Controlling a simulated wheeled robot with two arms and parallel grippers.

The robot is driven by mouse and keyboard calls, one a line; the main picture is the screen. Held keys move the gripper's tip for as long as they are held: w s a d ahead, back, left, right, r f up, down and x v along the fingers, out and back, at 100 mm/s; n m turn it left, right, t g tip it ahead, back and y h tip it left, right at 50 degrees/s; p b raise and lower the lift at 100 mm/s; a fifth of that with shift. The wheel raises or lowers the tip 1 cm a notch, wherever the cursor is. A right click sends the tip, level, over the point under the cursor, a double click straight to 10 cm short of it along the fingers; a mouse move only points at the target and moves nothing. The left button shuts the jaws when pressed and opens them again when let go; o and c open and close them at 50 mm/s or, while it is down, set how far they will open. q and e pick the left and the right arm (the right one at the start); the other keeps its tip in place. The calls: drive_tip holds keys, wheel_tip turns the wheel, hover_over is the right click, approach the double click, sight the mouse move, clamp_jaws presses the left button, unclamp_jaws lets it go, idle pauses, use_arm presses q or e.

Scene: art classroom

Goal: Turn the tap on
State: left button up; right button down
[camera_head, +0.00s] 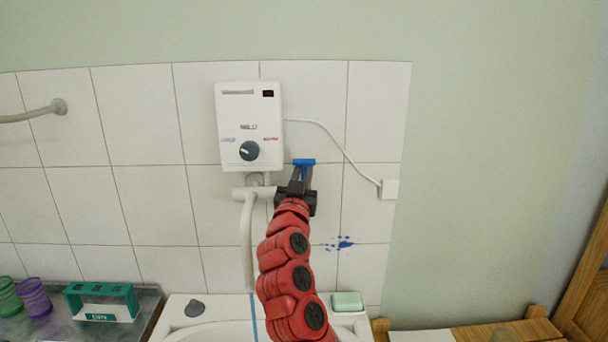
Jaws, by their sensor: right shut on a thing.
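The tap's blue handle (304,161) shows just above the fingertips of my right gripper, to the right of the white pipe fitting (243,193) under the water heater. My right gripper (301,173) is shut on the handle, and the gripper hides the rest of the tap's body. My red right arm reaches up from the bottom of the view. My left gripper is not in view. I see no water running.
A white water heater (249,110) with a dark knob hangs on the tiled wall above. A white spout pipe (247,245) drops to the basin (180,319). A green soap (347,300) lies at the basin's right. A teal rack (102,290) and cups stand at the left.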

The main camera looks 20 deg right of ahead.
drive_tip(key=c, duration=0.9)
unclamp_jaws()
drive_tip(key=shift+s, duration=0.1)
drive_tip(key=b+v, duration=0.4)
drive_tip(key=v, duration=1.3)
drive_tip(key=shift+s+a, duration=0.1)
drive_tip(key=shift+s, duration=0.05)
drive_tip(key=shift+f, duration=0.1)
